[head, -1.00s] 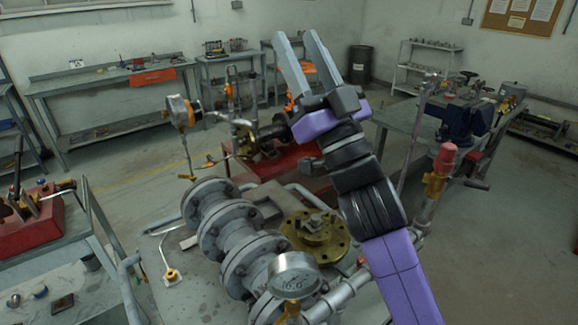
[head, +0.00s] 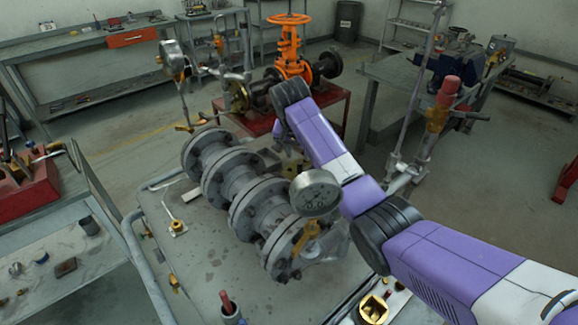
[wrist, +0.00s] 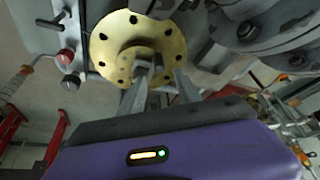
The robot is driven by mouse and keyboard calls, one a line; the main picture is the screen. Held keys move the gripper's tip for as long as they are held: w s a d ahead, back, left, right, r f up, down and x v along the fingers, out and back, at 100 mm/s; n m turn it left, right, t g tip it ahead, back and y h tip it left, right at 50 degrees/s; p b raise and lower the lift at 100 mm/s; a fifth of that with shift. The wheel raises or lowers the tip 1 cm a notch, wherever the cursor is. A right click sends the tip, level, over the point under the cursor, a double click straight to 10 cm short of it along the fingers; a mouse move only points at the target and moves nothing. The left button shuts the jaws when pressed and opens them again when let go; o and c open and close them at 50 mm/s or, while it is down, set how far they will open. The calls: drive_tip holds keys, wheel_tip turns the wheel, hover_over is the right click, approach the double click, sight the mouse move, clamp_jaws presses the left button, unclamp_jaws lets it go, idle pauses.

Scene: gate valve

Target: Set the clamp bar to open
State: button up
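In the wrist view, a round brass flange (wrist: 115,43) with bolt holes lies beyond my gripper (wrist: 163,76). A small grey metal piece (wrist: 158,64) stands at its middle, probably the clamp bar; its setting cannot be made out. My gripper is open, its two grey fingers apart and pointing at the flange. The grey piece shows between the fingertips, close to the left one; I cannot tell whether they touch.
A row of grey flanged pipes (head: 235,180) and a pressure gauge (head: 315,193) stand beside my arm. An orange valve (head: 289,45) stands behind on a red stand. A red-capped fitting (head: 440,105) is at the right. Open floor lies at the far right.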

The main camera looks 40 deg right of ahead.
sight(300, 163)
drive_tip(key=shift+p+x, duration=0.3)
drive_tip(key=shift+x, duration=3.55)
drive_tip(key=shift+s, duration=0.1)
clamp_jaws()
